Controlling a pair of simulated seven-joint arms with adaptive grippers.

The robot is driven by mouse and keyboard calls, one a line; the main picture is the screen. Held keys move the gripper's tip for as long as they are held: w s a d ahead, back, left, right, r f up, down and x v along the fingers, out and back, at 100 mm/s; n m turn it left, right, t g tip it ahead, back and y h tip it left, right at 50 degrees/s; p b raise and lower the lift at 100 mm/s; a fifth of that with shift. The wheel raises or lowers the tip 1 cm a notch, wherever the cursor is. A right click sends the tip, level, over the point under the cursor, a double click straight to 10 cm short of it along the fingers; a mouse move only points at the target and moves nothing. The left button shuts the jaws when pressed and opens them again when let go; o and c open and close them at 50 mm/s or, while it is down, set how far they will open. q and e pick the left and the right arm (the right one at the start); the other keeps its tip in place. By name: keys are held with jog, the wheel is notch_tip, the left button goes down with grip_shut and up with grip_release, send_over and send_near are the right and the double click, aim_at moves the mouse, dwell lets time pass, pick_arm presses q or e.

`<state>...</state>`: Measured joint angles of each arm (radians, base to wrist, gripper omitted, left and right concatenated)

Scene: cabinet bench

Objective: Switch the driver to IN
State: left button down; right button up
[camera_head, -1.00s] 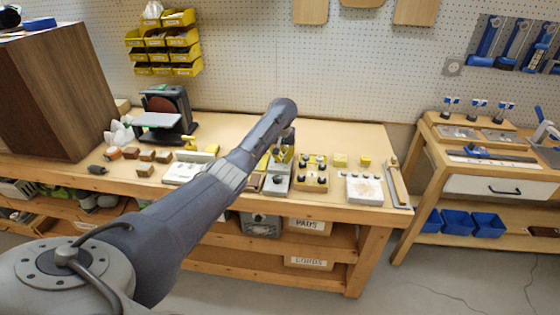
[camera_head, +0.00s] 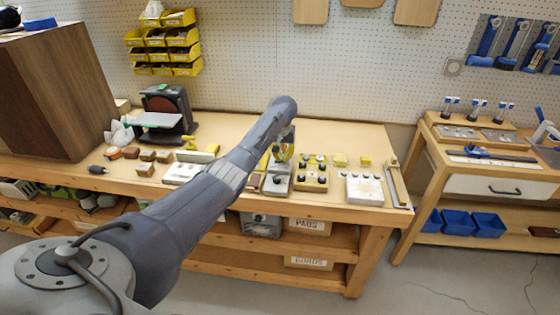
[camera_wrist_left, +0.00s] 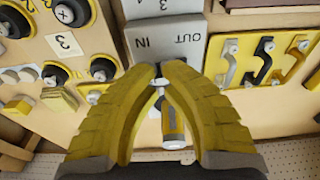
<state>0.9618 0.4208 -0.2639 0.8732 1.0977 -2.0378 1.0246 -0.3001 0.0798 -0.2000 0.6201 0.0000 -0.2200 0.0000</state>
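The driver (camera_wrist_left: 172,126) has a grey handle with a yellow stripe and shows between my left fingers in the left wrist view. It sits at a grey box (camera_wrist_left: 200,27) marked IN and OUT, with the words upside down there. In the head view the grey box (camera_head: 277,184) stands near the front edge of the bench. My left gripper (camera_wrist_left: 166,70) has its yellow fingertips close together, one on each side of the driver's pale stem. Contact with the stem is unclear. The left gripper also shows above the box in the head view (camera_head: 283,153). My right gripper is not in view.
A panel with black knobs (camera_head: 311,172) stands right of the box. A pale block (camera_head: 364,190) lies further right. The bench behind is mostly clear.

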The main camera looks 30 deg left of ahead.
pick_arm(q)
jog(key=shift+d+r, duration=0.1)
jog(key=shift+r, duration=2.55)
jog(key=shift+r, duration=0.1)
